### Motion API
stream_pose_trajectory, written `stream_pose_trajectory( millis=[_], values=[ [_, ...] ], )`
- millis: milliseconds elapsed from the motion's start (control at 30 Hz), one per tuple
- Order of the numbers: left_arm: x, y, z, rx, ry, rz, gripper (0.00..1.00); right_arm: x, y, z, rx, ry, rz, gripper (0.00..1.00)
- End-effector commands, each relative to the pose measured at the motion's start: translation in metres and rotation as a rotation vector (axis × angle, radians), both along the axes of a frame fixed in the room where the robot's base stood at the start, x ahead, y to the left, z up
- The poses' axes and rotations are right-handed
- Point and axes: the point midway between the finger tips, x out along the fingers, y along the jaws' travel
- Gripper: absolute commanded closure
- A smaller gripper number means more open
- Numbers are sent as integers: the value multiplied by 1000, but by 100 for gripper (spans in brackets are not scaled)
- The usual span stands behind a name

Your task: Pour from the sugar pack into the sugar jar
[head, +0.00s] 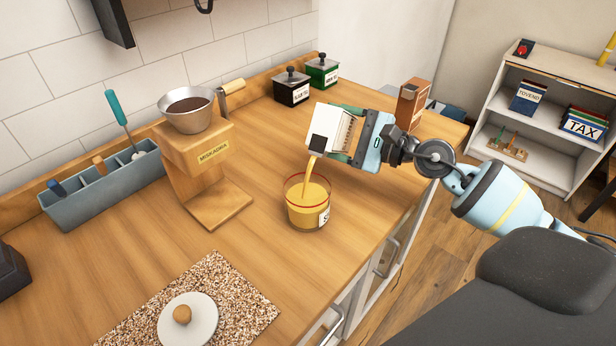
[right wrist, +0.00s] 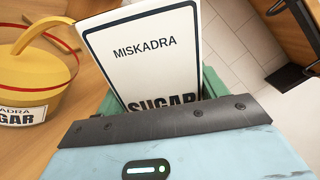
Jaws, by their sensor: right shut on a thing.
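The sugar pack (head: 325,126) is a white carton with a dark spout, tilted to the left above the counter. My right gripper (head: 347,134) is shut on it; in the right wrist view the pack (right wrist: 145,55) shows its MISKADRA SUGAR label. A yellow-brown stream runs from the spout into the sugar jar (head: 308,208). My left gripper is not in view.
A white lid (head: 188,322) with a wooden knob lies on a speckled mat (head: 235,285). A wooden dripper stand (head: 205,180) and a grey utensil holder (head: 105,192) stand left. Black (head: 292,90) and green (head: 322,73) canisters and a brown box (head: 412,104) stand behind.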

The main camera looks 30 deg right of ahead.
Motion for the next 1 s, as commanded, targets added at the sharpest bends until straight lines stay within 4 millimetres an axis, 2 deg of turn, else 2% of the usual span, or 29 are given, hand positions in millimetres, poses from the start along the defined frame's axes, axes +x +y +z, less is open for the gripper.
stream_pose_trajectory(
  millis=[1000],
  values=[
    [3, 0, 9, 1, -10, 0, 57, -5, 5, 10, -84, -58, 0, 62]
  ],
)
